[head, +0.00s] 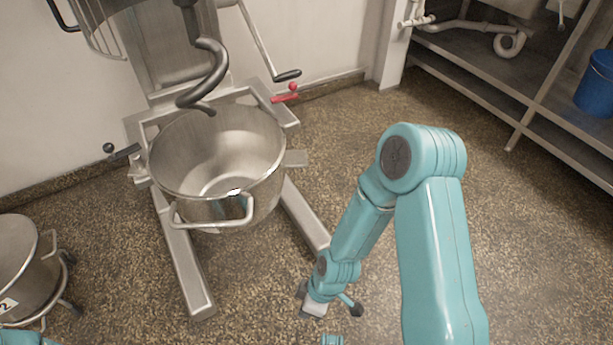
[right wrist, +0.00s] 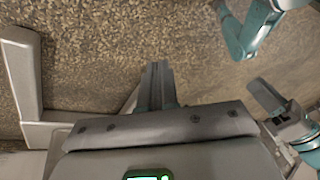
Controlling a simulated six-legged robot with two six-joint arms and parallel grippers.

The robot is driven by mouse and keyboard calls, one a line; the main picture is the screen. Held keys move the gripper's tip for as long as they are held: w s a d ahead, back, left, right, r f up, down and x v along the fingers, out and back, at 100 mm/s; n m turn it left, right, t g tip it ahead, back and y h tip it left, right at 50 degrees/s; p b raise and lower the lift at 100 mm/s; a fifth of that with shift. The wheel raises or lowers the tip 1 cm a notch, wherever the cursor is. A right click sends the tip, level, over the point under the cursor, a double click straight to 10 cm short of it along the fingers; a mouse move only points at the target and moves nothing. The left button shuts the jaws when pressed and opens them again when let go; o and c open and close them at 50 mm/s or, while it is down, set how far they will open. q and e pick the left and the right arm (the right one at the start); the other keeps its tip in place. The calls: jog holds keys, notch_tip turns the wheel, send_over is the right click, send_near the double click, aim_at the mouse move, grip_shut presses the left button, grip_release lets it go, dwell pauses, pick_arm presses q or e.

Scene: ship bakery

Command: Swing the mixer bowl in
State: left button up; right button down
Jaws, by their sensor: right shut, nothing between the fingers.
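The steel mixer bowl (head: 215,190) sits in the mixer's frame in the head view, its open top facing up. Its loop handle (head: 213,217) is on the near side. The curved dough hook (head: 205,75) hangs above the bowl's far rim. My right gripper (head: 313,309) is low over the floor, to the right of and nearer than the bowl, apart from it. In the right wrist view its fingers (right wrist: 156,85) are together with nothing between them.
The mixer's base legs (head: 188,265) reach forward along the floor. A red-handled lever (head: 286,94) and a black-handled lever (head: 288,75) are behind the bowl. A second bowl (head: 22,262) stands on a wheeled stand at left. Shelving with a blue bucket (head: 597,85) is at right.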

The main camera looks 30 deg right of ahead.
jog(key=w+d+r+n+t+h+p, duration=0.15)
jog(key=w+d+r, duration=0.3)
jog(key=r, duration=0.55)
jog(key=w+d+r+n+t+p, duration=0.1)
jog(key=w+d+r+t+p, duration=0.3)
jog(key=r, duration=0.6)
jog(key=w+d+r+n+t+p, duration=0.1)
jog(key=w+d+r+p, duration=0.1)
jog(key=w+d+r, duration=0.5)
jog(key=w+a+f+b, duration=0.1)
jog(key=w+a+f, duration=0.1)
jog(key=w+f, duration=0.4)
jog(key=shift+w+a, duration=0.4)
jog(key=shift+w, duration=0.65)
jog(key=shift+m, duration=0.25)
